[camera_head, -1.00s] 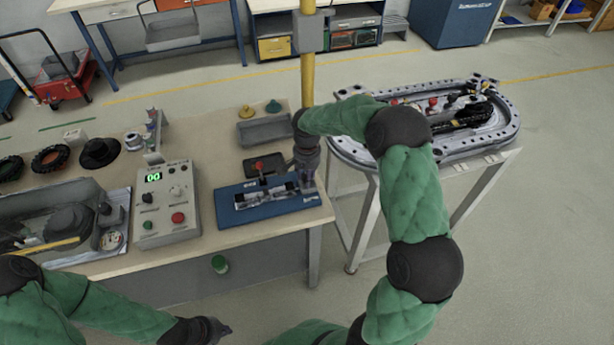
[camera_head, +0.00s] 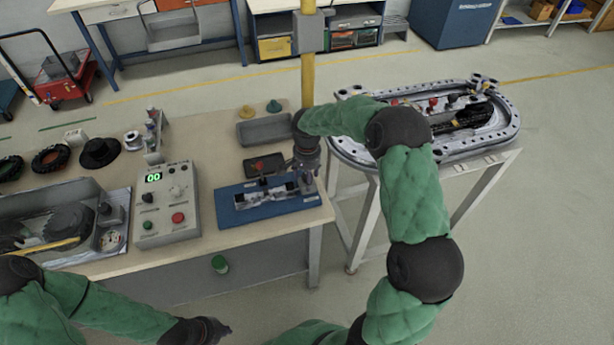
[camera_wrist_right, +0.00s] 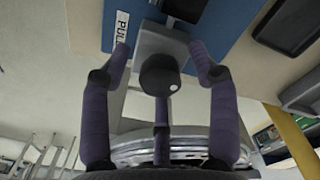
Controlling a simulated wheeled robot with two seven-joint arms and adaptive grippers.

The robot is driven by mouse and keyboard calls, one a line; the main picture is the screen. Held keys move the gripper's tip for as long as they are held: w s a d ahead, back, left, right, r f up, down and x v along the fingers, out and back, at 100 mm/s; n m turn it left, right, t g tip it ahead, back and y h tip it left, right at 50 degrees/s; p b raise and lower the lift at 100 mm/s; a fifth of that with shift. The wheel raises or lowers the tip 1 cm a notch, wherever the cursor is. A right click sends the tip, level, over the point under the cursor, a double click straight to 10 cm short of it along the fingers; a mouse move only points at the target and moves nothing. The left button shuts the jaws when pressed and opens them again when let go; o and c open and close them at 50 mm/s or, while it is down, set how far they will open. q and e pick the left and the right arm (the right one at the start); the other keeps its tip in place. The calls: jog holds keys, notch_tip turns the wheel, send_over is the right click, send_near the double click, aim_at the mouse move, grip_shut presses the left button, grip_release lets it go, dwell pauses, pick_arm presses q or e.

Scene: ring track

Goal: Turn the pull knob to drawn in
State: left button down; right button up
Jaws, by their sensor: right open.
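The round black pull knob (camera_wrist_right: 158,74) sits on a grey block (camera_wrist_right: 158,42) beside a white "PULL" label (camera_wrist_right: 120,32) in the right wrist view. My right gripper (camera_wrist_right: 158,58) is open, with its purple fingers on both sides of the knob; I cannot tell whether they touch it. In the head view my right gripper (camera_head: 307,180) points down at the right end of the blue board (camera_head: 240,216), and the knob is hard to make out there. My left gripper (camera_head: 218,328) is low at the bottom, away from the board; its fingers are not clear.
A control box (camera_head: 165,205) with a green display and buttons stands left of the board. A grey tray (camera_head: 265,131) lies behind. The oval ring track (camera_head: 345,150) is on a stand to the right. A yellow post (camera_head: 307,75) rises behind my right arm.

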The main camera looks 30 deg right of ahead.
notch_tip(320, 180, up, 12)
dwell(0.6)
dwell(0.5)
